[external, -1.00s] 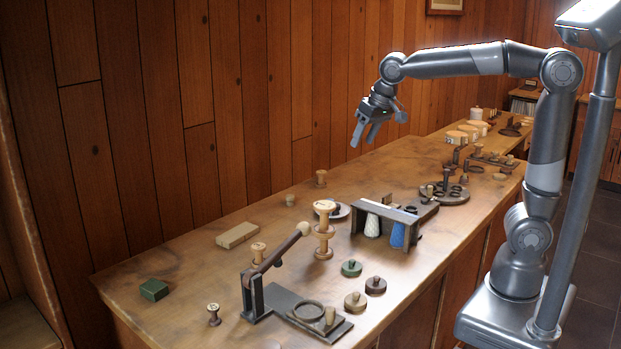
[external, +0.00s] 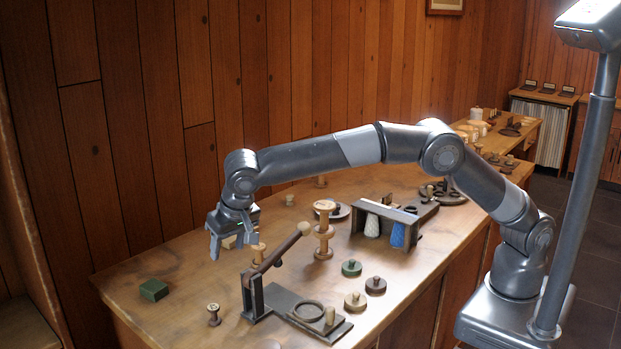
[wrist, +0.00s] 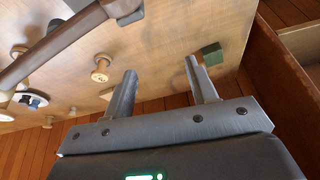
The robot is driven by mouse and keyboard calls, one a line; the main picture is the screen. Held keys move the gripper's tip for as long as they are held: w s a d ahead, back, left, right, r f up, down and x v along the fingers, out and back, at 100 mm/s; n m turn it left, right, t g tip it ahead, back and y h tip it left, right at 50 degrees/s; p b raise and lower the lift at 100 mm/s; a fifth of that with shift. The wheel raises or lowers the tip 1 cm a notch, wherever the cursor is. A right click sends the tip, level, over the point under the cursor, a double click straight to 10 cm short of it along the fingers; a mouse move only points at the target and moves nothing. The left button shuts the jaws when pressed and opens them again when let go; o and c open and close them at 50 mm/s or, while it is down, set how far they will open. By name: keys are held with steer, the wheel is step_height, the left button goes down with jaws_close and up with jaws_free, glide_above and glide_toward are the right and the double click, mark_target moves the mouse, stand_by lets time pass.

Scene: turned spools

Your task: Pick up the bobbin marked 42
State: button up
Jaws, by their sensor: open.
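Several pale wooden bobbins stand on the table, and I cannot read a number on any of them. A short bobbin with dark marks on its top (external: 214,314) stands near the front left edge. Another short bobbin (external: 260,257) stands behind the dark lever stand, just right of my gripper. A taller bobbin (external: 323,230) stands farther right. My gripper (external: 231,246) is open, pointing down above the left part of the table. In the wrist view my gripper (wrist: 162,68) has nothing between its fingers, and a short bobbin (wrist: 101,68) stands left of them.
A dark stand with a raised lever (external: 253,296) stands close to the right of my gripper. A green block (external: 154,290) lies left; it also shows in the wrist view (wrist: 209,55). A dark rack (external: 384,214) stands farther right. The front left tabletop is mostly clear.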

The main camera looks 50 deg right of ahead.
glide_toward(219, 302)
steer(key=x, duration=1.1)
steer(key=shift+w+f, duration=0.1)
steer(key=shift+f, duration=0.1)
steer(key=c, duration=1)
